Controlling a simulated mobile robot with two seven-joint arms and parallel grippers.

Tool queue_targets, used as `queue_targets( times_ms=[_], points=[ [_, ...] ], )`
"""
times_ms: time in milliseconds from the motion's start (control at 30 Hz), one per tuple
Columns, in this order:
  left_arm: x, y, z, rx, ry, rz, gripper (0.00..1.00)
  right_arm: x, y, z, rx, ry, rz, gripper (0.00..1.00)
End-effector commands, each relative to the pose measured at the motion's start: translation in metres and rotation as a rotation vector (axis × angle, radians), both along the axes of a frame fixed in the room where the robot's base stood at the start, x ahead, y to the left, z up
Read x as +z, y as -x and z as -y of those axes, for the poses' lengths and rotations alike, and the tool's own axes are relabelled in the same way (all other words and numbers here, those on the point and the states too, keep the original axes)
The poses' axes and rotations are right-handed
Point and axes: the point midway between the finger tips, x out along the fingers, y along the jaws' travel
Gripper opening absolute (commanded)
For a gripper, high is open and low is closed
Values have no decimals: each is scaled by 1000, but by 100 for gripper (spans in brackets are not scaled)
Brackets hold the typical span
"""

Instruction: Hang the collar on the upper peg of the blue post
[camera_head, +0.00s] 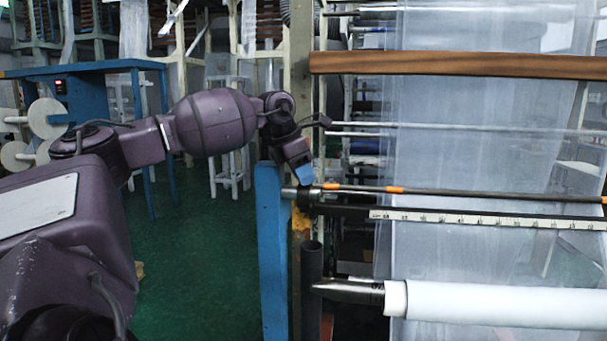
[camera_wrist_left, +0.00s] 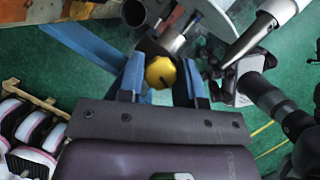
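The blue post (camera_head: 271,250) stands upright left of the machine frame in the head view. A short silver stub (camera_head: 288,192) shows beside its upper part. A dark, collar-like ring (camera_head: 309,198) sits at the left end of a rod; I cannot tell whether it is the task's collar. My left gripper (camera_head: 304,175) is just above this ring, pointing down. In the left wrist view its blue fingers (camera_wrist_left: 161,85) are apart. A yellow rounded part (camera_wrist_left: 160,72) shows between them, apparently beyond the tips. I see nothing clearly held. My right gripper is out of view.
A grey upright pipe (camera_head: 312,260) and a white roll (camera_head: 500,303) are below the rod. A brown beam (camera_head: 455,65) and clear film (camera_head: 465,110) are to the right. A blue table (camera_head: 85,68) is behind my arm. Green floor (camera_head: 205,260) is open left of the post.

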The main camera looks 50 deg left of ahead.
Motion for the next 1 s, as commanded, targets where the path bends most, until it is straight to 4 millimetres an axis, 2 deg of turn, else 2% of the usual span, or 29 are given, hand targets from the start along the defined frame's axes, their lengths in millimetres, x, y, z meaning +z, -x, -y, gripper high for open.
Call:
queue_targets(
  times_ms=[33,133,167,400,533,667,1000],
  points=[
    [1,0,0,0,0,1,40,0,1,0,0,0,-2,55],
    [0,0,0,0,0,0,56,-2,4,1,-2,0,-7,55],
    [0,0,0,0,0,0,58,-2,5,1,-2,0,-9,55],
    [0,0,0,0,0,-2,58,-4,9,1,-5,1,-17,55],
    [6,2,-1,1,-1,-1,58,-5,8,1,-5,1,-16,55],
    [21,8,-3,2,-1,2,58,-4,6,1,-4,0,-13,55],
    [77,32,-8,0,0,2,58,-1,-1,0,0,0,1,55]
  ],
)
